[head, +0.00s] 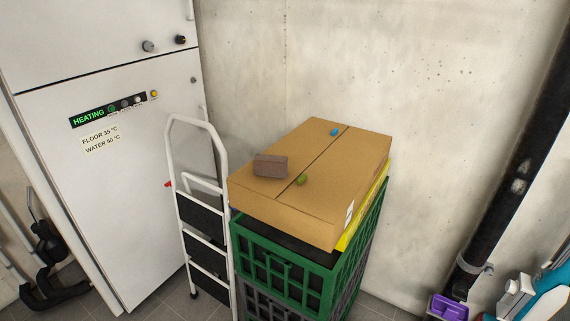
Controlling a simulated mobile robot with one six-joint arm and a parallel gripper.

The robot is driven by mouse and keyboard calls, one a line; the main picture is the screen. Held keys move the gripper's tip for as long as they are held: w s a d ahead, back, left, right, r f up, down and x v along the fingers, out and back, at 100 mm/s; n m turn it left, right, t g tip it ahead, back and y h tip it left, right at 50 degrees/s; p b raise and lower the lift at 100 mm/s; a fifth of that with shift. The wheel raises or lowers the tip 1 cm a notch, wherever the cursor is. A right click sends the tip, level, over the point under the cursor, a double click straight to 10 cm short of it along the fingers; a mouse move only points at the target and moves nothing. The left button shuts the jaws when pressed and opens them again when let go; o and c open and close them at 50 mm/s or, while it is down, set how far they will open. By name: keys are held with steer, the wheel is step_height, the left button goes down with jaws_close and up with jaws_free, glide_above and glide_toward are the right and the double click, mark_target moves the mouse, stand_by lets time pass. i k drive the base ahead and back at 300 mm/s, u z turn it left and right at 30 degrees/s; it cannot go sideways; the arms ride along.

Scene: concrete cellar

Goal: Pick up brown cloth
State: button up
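A small brown block-shaped thing (270,166), which looks like the folded brown cloth, lies on top of a closed cardboard box (338,150), near the box's left edge. A small green round thing (302,180) lies just to its right, close to the box's seam. A small blue thing (334,132) lies farther back on the box. My gripper does not show in the head view.
The box rests on something yellow (366,207) atop a green crate (287,284). A white folding step ladder (205,255) stands left of it, before a white heating cabinet (110,170). A black pipe (505,170) runs along the right. The concrete wall is close behind.

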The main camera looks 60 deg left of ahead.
mark_target(265, 165)
steer(key=u, duration=0.15)
steer(key=i, duration=0.65)
steer(key=u, duration=1.15)
steer(key=k, duration=0.25)
steer(key=u, duration=3.05)
